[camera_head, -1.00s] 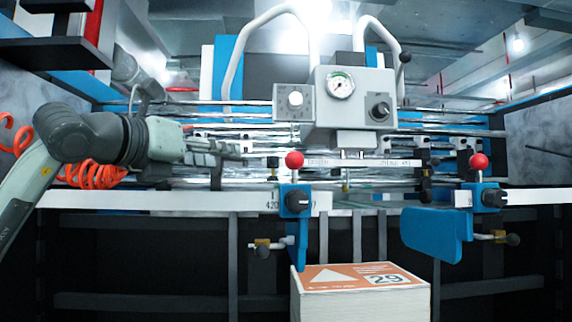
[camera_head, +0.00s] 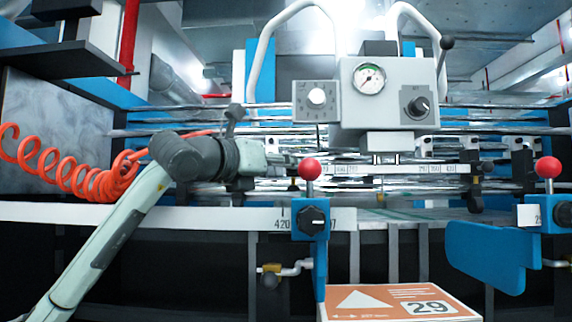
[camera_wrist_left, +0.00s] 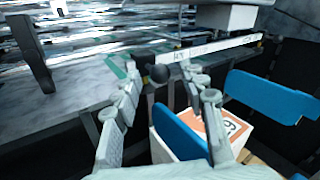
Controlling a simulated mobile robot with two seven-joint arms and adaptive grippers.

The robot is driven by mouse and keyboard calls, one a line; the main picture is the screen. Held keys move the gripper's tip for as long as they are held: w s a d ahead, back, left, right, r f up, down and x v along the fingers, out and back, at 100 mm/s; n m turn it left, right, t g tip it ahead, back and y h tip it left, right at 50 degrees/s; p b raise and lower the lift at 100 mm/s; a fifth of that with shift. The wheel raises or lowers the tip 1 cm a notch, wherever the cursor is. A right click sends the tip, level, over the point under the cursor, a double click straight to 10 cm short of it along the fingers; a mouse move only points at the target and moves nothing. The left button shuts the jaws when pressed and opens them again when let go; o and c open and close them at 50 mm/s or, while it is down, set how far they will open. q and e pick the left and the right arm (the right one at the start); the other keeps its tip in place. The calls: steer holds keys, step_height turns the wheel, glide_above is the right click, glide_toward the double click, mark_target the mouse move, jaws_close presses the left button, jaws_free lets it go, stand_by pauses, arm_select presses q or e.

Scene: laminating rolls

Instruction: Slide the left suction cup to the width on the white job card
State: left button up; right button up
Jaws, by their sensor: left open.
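My left gripper (camera_head: 284,161) reaches in from the left at the left end of the scale bar (camera_head: 395,168). In the left wrist view its fingers (camera_wrist_left: 165,78) are apart. Between and beyond the fingertips is a dark slider (camera_wrist_left: 144,62) with a round black knob (camera_wrist_left: 158,73), at the near end of the bar; I cannot tell whether they touch it. It may be the left suction cup. Another dark slider (camera_head: 475,180) sits at the bar's right end. My right gripper is out of view.
A blue clamp (camera_head: 311,222) with a red ball knob (camera_head: 309,169) stands in front of the bar's left end. A blue plate (camera_head: 487,255) hangs at right. A stack labelled 29 (camera_head: 400,304) is below. A grey gauge box (camera_head: 388,95) is above the bar.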

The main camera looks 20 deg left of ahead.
arm_select(q)
steer(key=shift+w, duration=0.2)
steer(key=shift+c, duration=0.6)
jaws_close()
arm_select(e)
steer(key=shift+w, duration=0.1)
arm_select(q)
steer(key=shift+d, duration=0.1)
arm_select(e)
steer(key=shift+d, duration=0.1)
